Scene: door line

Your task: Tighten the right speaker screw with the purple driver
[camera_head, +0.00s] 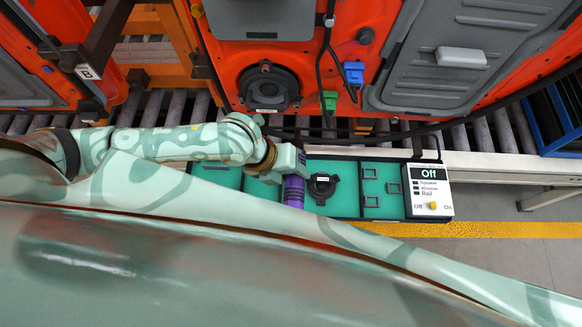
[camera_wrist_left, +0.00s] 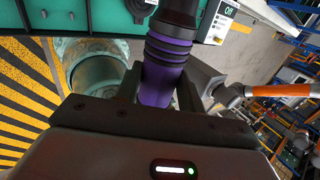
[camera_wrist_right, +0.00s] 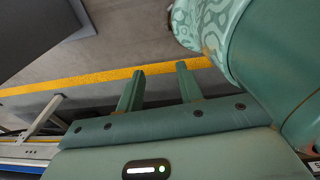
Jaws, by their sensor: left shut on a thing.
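The purple driver (camera_head: 294,190) is in my left gripper (camera_head: 291,166) over the green tray. In the left wrist view, the driver's ribbed purple handle (camera_wrist_left: 163,70) stands between the two fingers of my left gripper (camera_wrist_left: 160,92), which are shut on it. The driver's tip is not visible. The round black speaker (camera_head: 268,88) is mounted in the orange door (camera_head: 310,50), above and to the left of the driver in the head view. I cannot make out its screws. My right gripper (camera_wrist_right: 160,82) is open and empty over the floor in the right wrist view; the head view does not show it.
The green tray (camera_head: 345,203) has a round black part (camera_head: 322,186) lying in it. A white control box (camera_head: 430,190) reading "Off" stands at its right end. Blue (camera_head: 354,74) and green connectors (camera_head: 329,100) and a black cable hang on the door. A roller conveyor (camera_head: 480,132) runs behind.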

